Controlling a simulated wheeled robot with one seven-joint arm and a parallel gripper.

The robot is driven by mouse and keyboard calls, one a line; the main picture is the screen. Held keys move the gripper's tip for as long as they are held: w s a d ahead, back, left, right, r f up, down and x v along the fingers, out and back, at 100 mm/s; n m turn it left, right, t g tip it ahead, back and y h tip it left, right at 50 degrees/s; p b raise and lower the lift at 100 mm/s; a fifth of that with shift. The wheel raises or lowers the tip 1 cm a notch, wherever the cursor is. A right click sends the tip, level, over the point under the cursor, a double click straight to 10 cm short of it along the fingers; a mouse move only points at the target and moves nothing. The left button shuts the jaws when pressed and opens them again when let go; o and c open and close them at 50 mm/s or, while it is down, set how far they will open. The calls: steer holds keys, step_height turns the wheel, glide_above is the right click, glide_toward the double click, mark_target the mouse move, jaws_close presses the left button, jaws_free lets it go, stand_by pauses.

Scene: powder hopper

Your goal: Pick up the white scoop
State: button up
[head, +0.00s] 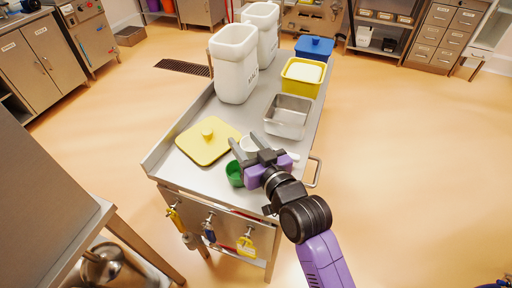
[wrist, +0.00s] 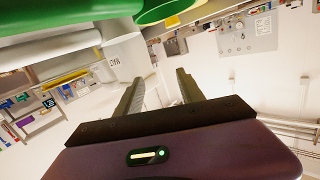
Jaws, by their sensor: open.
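The white scoop (head: 249,144) lies on the steel cart top, partly hidden behind my gripper in the head view. A white piece at the right of my gripper looks like its handle. My gripper (head: 243,139) is open, its two fingers pointing to the left and back over the white scoop. In the wrist view the fingers (wrist: 159,76) are apart with nothing between them. A green scoop (head: 235,174) sits just in front of the white one. It shows large at the top of the wrist view (wrist: 165,10). Whether my fingers touch the white scoop, I cannot tell.
A yellow lid (head: 205,147) lies left of my gripper. A steel pan (head: 288,117), a yellow tub (head: 302,76), a blue-lidded tub (head: 314,47) and two white bins (head: 233,70) stand farther back. Tools hang on the cart's front (head: 187,205). Floor to the right is clear.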

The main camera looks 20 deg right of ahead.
steer(key=w+r+n+g+p, duration=0.25)
steer(key=w+n+g, duration=0.4)
steer(key=w, duration=0.55)
steer(key=s+d+f+n+g+h, duration=0.1)
steer(key=s+d+g, duration=0.2)
steer(key=s+d+f+g+h, duration=0.1)
steer(key=s+d+g, duration=0.2)
steer(key=s+d+f+n+g+h, duration=0.1)
steer(key=s+d+g, duration=0.2)
steer(key=shift+s+d+f+n+g+h, duration=0.15)
steer(key=shift+s+d+n+g+h, duration=0.1)
steer(key=shift+s+n+h, duration=0.15)
steer(key=shift+s+f, duration=0.2)
steer(key=shift+s, duration=0.05)
steer(key=shift+f, duration=0.95)
steer(key=shift+a+f+p, duration=0.1)
steer(key=shift+f+p, duration=0.2)
steer(key=shift+f, duration=2.45)
steer(key=shift+w, duration=0.1)
jaws_close()
